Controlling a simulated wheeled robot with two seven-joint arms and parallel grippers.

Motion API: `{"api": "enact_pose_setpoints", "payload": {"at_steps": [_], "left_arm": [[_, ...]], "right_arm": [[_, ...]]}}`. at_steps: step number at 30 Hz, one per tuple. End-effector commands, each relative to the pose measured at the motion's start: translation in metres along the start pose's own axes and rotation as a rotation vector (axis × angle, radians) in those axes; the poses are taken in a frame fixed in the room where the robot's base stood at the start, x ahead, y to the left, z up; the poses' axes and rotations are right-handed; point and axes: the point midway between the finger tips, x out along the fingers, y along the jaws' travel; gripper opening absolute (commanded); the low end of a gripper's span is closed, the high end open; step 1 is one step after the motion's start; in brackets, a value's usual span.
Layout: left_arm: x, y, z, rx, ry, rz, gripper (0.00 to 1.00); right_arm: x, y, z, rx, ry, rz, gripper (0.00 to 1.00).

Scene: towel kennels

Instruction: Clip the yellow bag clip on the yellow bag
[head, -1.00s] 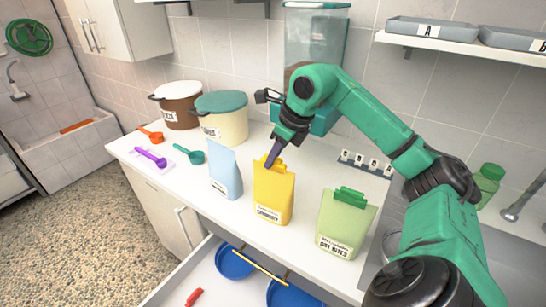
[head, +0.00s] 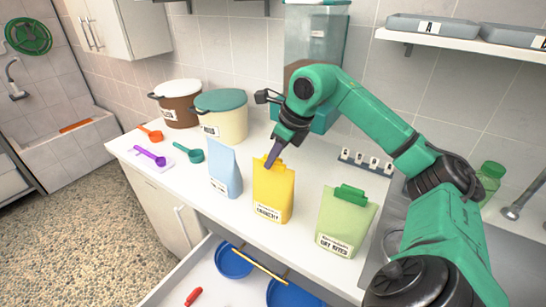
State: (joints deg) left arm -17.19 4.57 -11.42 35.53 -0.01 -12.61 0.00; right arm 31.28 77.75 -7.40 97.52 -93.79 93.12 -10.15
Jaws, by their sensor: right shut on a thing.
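The yellow bag (head: 272,192) stands upright on the white counter, between a light blue bag and a green bag. A yellow clip (head: 265,162) shows at its top edge, partly hidden by my right gripper. My right gripper (head: 269,163) reaches down from the right at the bag's top and is shut on the yellow clip. Whether the clip grips the bag's edge I cannot tell. My left gripper is not in view.
The light blue bag (head: 225,172) stands close to the left. The green bag (head: 346,222) with a green clip (head: 351,194) stands to the right. Scoops and lidded tubs (head: 221,116) are at the back left. An open drawer (head: 215,285) with blue bowls juts out in front.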

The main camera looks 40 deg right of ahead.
Motion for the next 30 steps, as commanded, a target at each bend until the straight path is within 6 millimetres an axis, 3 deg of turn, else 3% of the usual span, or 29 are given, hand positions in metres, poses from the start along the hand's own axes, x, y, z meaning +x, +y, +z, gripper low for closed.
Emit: {"api": "enact_pose_setpoints", "payload": {"at_steps": [10,11,12,13,20,22,23,30], "left_arm": [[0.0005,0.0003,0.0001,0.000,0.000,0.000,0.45],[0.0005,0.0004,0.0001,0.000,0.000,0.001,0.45],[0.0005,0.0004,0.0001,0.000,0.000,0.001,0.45],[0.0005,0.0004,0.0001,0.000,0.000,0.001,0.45],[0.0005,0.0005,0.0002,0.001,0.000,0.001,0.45],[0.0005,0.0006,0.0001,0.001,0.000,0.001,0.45],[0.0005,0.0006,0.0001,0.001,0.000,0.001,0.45],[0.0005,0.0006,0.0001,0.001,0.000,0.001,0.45]], "right_arm": [[0.0008,0.0002,-0.0004,0.000,0.001,0.000,0.00],[0.0008,0.0002,-0.0004,0.000,0.001,0.001,0.26],[0.0008,0.0002,-0.0004,0.000,0.001,0.001,0.41],[0.0008,0.0002,-0.0004,0.000,0.001,0.001,0.50],[0.0008,0.0002,-0.0004,0.000,0.001,0.001,0.50],[0.0009,0.0002,-0.0005,0.000,0.001,0.001,0.76],[0.0009,0.0002,-0.0005,0.000,0.001,0.001,0.80],[0.0008,0.0002,-0.0004,0.000,0.001,0.001,0.80]]}}
